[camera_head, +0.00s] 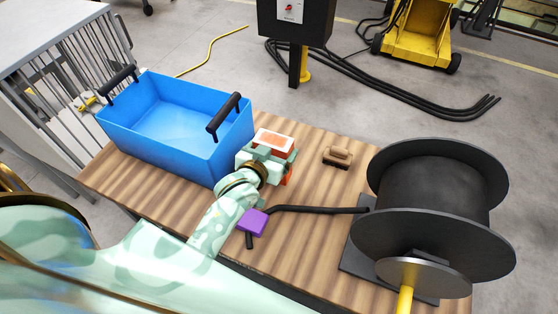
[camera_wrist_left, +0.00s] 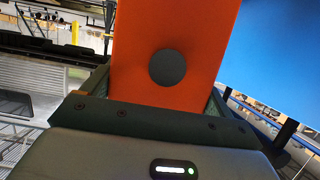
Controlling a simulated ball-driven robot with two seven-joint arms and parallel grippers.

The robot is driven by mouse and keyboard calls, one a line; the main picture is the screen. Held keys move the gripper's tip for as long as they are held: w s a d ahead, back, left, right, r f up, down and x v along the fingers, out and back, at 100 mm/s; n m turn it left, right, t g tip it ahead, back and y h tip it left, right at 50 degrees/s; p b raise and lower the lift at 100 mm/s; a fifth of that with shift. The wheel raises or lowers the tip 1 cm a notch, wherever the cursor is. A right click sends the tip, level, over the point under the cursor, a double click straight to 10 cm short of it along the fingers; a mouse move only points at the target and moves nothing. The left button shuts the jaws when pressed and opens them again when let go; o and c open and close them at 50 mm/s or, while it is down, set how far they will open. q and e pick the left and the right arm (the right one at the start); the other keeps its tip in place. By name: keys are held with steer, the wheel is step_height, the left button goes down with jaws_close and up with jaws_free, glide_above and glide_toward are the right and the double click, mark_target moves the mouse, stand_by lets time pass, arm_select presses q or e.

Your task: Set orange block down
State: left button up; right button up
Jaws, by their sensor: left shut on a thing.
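The orange block (camera_head: 288,177) is in my left gripper (camera_head: 268,154), just right of the blue bin in the head view. Its top face looks pale with an orange edge, and the gripper covers much of its side. In the left wrist view the orange block (camera_wrist_left: 205,30) rises from between the jaws, with a dark round spot on its face. My left gripper (camera_wrist_left: 160,105) is shut on it. I cannot tell whether the block touches the wooden table (camera_head: 322,205). My right gripper is not in view.
The empty blue bin (camera_head: 180,158) with black handles stands at the table's left. A purple block (camera_head: 252,222) and a black cable (camera_head: 315,209) lie near my left arm. A small brown object (camera_head: 338,157) and a large black reel (camera_head: 435,190) are to the right.

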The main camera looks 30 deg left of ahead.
arm_select(q)
steer(key=f, duration=0.1)
steer(key=w+f+b, duration=0.1)
steer(key=f, duration=0.1)
steer(key=f+b, duration=0.1)
steer(key=f, duration=0.1)
steer(key=shift+w+d, duration=0.25)
steer(key=shift+d, duration=0.15)
steer(key=o, duration=0.9)
steer(key=shift+f, duration=0.1)
steer(key=shift+o, duration=1.1)
steer(key=shift+r, duration=0.2)
